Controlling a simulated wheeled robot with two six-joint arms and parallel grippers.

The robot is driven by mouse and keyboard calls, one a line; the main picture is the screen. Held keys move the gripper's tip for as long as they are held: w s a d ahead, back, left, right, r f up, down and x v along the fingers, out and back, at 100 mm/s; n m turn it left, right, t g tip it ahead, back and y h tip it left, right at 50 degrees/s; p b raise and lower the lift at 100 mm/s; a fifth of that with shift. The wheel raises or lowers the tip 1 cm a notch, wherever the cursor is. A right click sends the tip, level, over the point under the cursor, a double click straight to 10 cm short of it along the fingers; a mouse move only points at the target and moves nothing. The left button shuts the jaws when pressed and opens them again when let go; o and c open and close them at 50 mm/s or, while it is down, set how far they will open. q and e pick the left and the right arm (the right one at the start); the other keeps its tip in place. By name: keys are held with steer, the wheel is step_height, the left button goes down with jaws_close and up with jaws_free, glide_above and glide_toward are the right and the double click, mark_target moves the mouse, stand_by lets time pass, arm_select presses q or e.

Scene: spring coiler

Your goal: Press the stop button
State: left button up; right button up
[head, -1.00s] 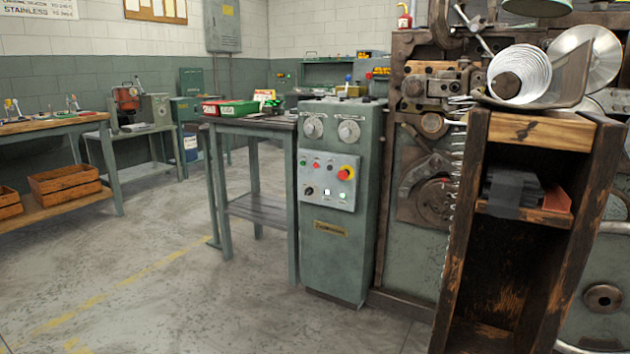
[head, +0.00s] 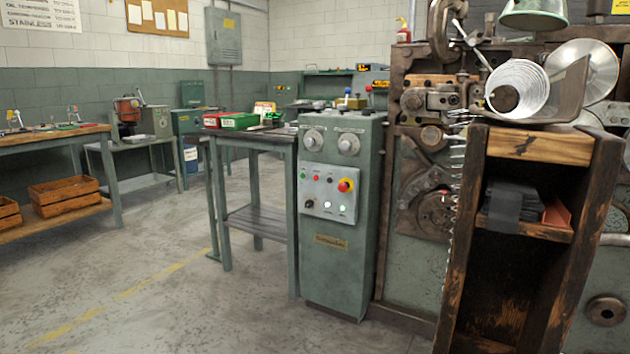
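A green control cabinet (head: 338,270) stands upright near the middle of the head view. A light grey button panel (head: 328,195) is on its front. A large red mushroom button on a yellow base, the stop button (head: 345,185), sits at the panel's upper right. Smaller green and red buttons, a black knob and lit white buttons share the panel. Nothing covers the stop button. Neither of my grippers shows in the head view.
A wooden shelf stand (head: 528,148) with dark blocks is at the right, before the coiling machine (head: 420,262). A side table (head: 252,214) with red and green bins stands left of the cabinet. A workbench (head: 60,138) is at far left. The floor (head: 170,290) in front is clear.

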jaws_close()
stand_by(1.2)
